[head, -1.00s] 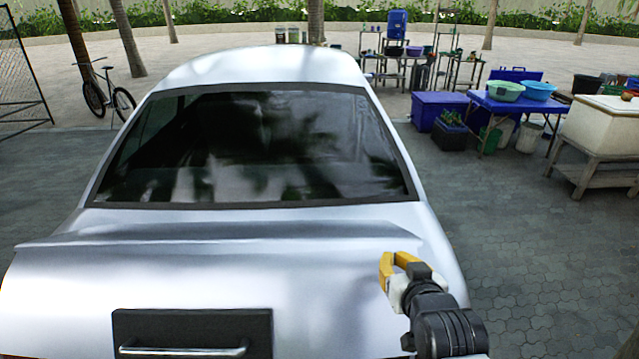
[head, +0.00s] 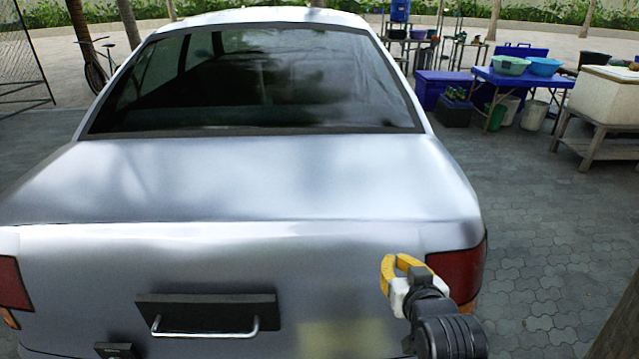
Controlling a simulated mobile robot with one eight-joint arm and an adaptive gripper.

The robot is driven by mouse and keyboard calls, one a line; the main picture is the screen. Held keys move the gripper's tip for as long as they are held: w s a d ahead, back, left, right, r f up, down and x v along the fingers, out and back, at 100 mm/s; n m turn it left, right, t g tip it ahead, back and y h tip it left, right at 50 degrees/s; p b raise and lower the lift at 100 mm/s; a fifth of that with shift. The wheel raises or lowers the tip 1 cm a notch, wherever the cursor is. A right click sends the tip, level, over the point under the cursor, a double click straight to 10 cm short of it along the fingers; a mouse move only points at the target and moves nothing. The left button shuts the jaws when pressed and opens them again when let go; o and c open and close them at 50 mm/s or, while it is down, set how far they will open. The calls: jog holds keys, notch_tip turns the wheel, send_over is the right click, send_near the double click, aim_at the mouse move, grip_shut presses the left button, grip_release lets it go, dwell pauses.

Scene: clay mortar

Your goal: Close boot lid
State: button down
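The boot lid (head: 240,180) of a silver car lies flat and level with the car body in the head view. Its rear face carries a dark plate with a metal bar handle (head: 205,333). I see no clear gap along the lid's edges, but cannot tell whether it is latched. My gripper (head: 394,259) has yellow fingers and is at the lower right, in front of the car's rear near the right tail light.
The right tail light (head: 458,272) is partly behind my arm. A blue table (head: 520,78) with basins and a pale chest on a wooden stand (head: 625,95) stand at the right. Paved ground right of the car is clear. A tree trunk (head: 622,320) is at the lower right.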

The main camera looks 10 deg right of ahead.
jog(key=shift+s+f+b, duration=0.15)
jog(key=shift+f+b, duration=1.05)
jog(key=shift+f, duration=0.7)
